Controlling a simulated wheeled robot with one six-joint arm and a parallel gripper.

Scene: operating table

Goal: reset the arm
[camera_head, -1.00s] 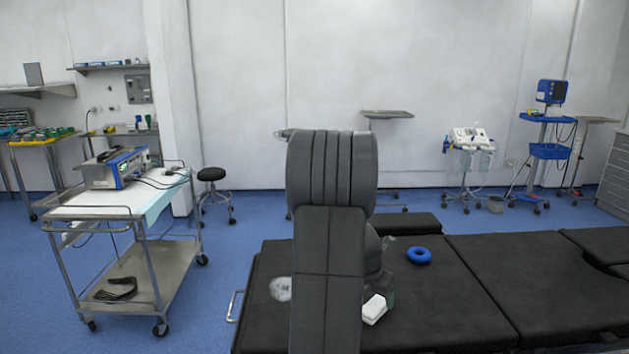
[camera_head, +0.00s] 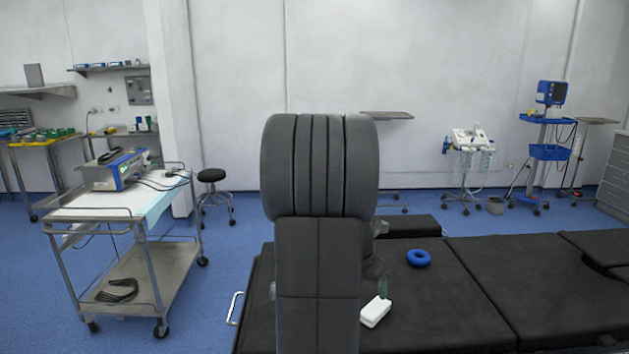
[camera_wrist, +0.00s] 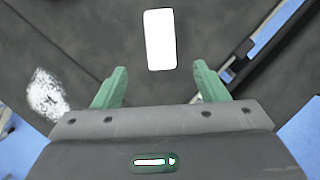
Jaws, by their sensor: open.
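My arm (camera_head: 318,240) stands upright in the middle of the head view and hides part of the operating table (camera_head: 480,290). My gripper (camera_wrist: 160,85) shows in the wrist view with its two green fingers apart and nothing between them. A white box (camera_wrist: 160,39) lies on the black table top beyond the fingertips, apart from them. In the head view the same white box (camera_head: 375,312) lies just right of my arm. The gripper itself is mostly hidden behind my arm in the head view.
A blue ring (camera_head: 419,257) lies on the table right of my arm. A white patterned thing (camera_wrist: 47,94) lies left of the fingers in the wrist view. A metal trolley (camera_head: 95,213) with a device stands at the left. The table's right part is clear.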

